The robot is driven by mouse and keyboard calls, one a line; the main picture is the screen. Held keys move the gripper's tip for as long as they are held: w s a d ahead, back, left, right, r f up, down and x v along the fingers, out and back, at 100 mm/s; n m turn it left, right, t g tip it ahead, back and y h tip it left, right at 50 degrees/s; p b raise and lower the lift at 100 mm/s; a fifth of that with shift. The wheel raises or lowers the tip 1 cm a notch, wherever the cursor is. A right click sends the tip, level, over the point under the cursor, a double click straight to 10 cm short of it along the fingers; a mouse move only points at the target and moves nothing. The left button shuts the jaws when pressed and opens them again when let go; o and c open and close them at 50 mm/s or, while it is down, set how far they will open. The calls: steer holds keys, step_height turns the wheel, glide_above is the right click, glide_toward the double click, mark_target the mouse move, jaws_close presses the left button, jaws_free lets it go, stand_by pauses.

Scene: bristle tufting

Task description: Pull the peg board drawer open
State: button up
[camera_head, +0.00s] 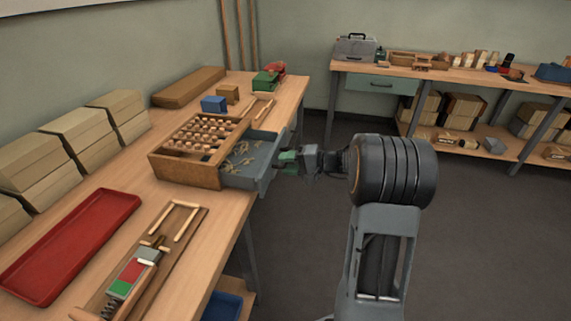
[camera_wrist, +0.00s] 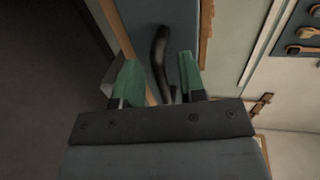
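The peg board (camera_head: 187,171) is a wooden box on the left workbench, with rows of round pegs on top. Its grey-blue drawer (camera_head: 262,172) stands out from the box's right side, with several small tan pieces inside. My gripper (camera_head: 284,162), with green fingertips, is at the drawer's front. In the wrist view the dark curved handle (camera_wrist: 160,50) lies between the two fingers of my gripper (camera_wrist: 158,75). The fingers are apart, with gaps showing beside the handle. The head view hides the handle behind the gripper.
A red tray (camera_head: 72,245) and a wooden fixture (camera_head: 150,265) lie at the bench's near end. Stacked tan blocks (camera_head: 75,140) line the wall. Blue, green and red items stand farther back. A second bench (camera_head: 450,72) is at the back right. The floor between is clear.

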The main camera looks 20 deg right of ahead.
steer(key=p+v, duration=0.1)
steer(key=v, duration=1.2)
steer(key=s+f+m+g+h+p, duration=0.1)
steer(key=s+f+m+g+h, duration=0.2)
steer(key=f, duration=0.3)
steer(key=s+a+r+n+g+h+p, duration=0.1)
steer(key=s+a+r+g+h+p, duration=0.2)
steer(key=s+a+g+p, duration=0.15)
steer(key=s+a+r+n+t+h+p, duration=0.1)
steer(key=s+a+r+n+h+p, duration=0.2)
steer(key=a+r+p, duration=0.3)
steer(key=s+a+r+n+t+h+p, duration=0.1)
steer(key=s+a+r+n+h+p, duration=0.3)
steer(key=r+p, duration=0.4)
step_height(320, 180, up, 6)
steer(key=shift+s+a+r+n+p, duration=0.15)
steer(key=shift+s+a+n+p, duration=0.15)
steer(key=shift+s+a+n, duration=0.6)
steer(key=shift+w+a, duration=0.25)
